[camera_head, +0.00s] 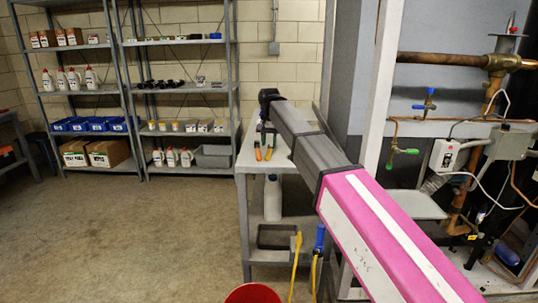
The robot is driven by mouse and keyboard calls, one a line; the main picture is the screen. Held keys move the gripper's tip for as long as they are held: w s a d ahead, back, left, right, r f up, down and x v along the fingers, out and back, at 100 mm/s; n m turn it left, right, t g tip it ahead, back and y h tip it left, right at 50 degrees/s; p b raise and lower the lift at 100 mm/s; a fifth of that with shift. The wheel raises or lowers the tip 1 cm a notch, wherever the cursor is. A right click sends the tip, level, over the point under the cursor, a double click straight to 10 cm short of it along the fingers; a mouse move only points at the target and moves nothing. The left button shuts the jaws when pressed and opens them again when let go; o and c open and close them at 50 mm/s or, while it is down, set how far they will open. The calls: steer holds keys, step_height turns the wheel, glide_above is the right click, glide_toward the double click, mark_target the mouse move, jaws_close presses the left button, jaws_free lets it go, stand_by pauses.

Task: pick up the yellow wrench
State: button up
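I cannot make out a yellow wrench for certain. My gripper (266,112) is small and dark at the far end of my arm, above the grey workbench (246,160). My arm hides the right part of the bench top. I cannot tell whether the gripper's fingers are open or hold anything. Small hand tools with orange and green handles (258,154) lie on the bench top below the gripper; they are too small to identify.
A white bottle (272,198) and dark tray (272,237) are on the bench's lower shelves. A red bucket (252,294) and yellow hoses (296,262) are in front. Copper piping (440,60) is at right, stocked metal shelves (182,42) behind. Left floor is clear.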

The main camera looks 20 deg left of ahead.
mark_target(269, 150)
step_height(269, 150, down, 4)
steer(key=shift+s+f, duration=0.1)
steer(key=shift+s, duration=0.05)
jaws_close()
steer(key=shift+r, duration=0.55)
step_height(269, 150, up, 3)
steer(key=shift+a+f, duration=0.1)
steer(key=shift+f, duration=0.05)
steer(key=s+a+r, duration=0.3)
steer(key=s+r, duration=0.4)
steer(key=s, duration=0.4)
steer(key=shift+a+r, duration=0.15)
steer(key=shift+a, duration=0.05)
steer(key=shift+s, duration=0.1)
